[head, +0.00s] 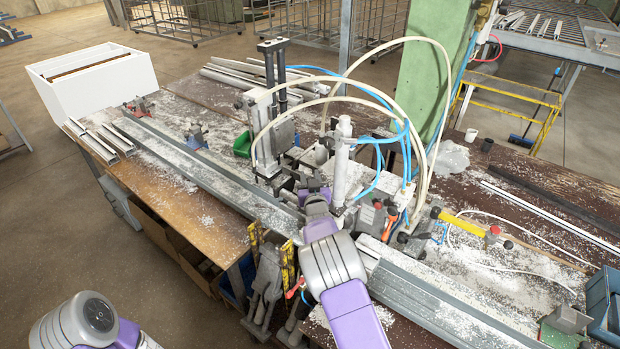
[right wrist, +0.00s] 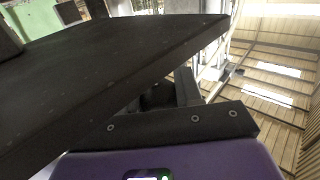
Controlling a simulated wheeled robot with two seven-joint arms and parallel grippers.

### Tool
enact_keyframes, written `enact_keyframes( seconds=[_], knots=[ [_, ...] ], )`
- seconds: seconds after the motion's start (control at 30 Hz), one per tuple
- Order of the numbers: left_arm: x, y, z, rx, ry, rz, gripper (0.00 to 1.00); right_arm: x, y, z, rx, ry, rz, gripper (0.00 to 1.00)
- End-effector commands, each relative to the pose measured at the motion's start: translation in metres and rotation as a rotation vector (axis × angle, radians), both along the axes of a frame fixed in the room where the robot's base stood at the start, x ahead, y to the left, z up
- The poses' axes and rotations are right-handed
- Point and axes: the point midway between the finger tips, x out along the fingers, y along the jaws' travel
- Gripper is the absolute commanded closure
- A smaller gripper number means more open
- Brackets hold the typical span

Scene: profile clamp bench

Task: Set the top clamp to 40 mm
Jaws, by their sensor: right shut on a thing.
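The clamp unit (head: 270,133) stands mid-bench, with black upright posts, grey blocks and a white cylinder (head: 342,160) beside it. I cannot tell for sure which of its parts is the top clamp, and no millimetre reading is legible. My right gripper (head: 313,192) reaches in at the foot of the unit and is shut on a part there; its own wrist and the unit hide that part. In the right wrist view a large dark plate (right wrist: 95,75) covers much of the picture, close in front of the gripper. My left gripper is out of view; only a piece of that arm shows.
Cream hoses and blue air lines arch over the unit. A long metal rail (head: 190,155) runs along the bench on both sides. Clamps with yellow bars (head: 287,265) hang at the front edge. A green post (head: 437,75) stands behind. White shavings litter the bench.

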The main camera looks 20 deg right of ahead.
Motion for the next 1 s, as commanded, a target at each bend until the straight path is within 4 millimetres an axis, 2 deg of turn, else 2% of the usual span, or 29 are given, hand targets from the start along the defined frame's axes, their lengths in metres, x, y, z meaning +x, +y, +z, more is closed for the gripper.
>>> enact_keyframes(
  seconds=[0.03, 0.13, 0.17, 0.3, 0.67, 0.77, 1.0],
  knots=[
    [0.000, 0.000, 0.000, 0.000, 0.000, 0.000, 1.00, 0.002, -0.001, 0.011, 0.000, -0.022, 0.000, 1.00],
    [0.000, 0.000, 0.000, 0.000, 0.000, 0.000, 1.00, 0.002, -0.001, 0.011, 0.000, -0.022, 0.000, 1.00],
    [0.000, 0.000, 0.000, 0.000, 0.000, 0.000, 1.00, 0.002, -0.001, 0.011, 0.000, -0.022, 0.000, 0.62],
    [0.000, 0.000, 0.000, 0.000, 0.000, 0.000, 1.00, 0.001, -0.001, 0.009, 0.000, -0.018, 0.000, 0.41],
    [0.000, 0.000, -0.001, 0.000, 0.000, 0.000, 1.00, -0.002, 0.000, 0.004, 0.001, -0.008, 0.000, 0.41],
    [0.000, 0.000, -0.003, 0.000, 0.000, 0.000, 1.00, -0.009, 0.001, 0.004, 0.002, -0.009, 0.000, 0.41],
    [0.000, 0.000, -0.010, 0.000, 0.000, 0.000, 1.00, -0.040, 0.005, 0.003, 0.003, -0.008, 0.000, 0.41]
  ],
)
